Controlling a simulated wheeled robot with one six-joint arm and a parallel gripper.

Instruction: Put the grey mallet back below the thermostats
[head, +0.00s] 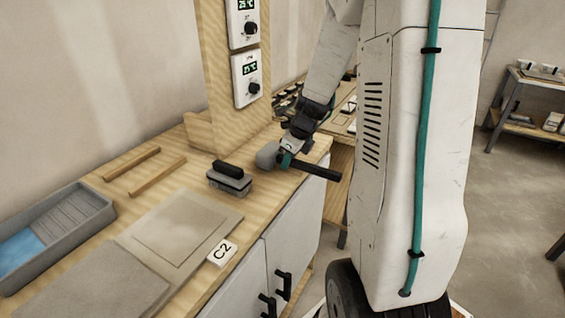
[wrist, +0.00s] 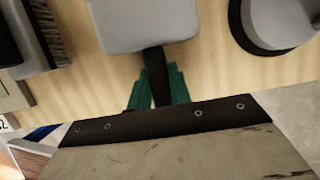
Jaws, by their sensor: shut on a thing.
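The grey mallet has a grey head (head: 267,155) and a dark handle (head: 322,172). It lies level at the worktop's right part, in front of and right of the foot of the wooden post. I cannot tell whether it touches the worktop. My gripper (head: 287,160) is shut on the handle close to the head. In the wrist view the green fingers (wrist: 158,88) close around the dark handle, with the grey head (wrist: 145,24) beyond. Two white thermostats, an upper (head: 242,20) and a lower one (head: 247,78), are fixed to the post (head: 217,75), above the mallet.
A grey block brush (head: 229,178) stands left of the mallet. Further left are two wooden strips (head: 145,175), a grey tray (head: 85,207), tiles (head: 180,230) and a C2 card (head: 222,252). A round grey-and-black thing (wrist: 275,25) is right of the mallet head in the wrist view.

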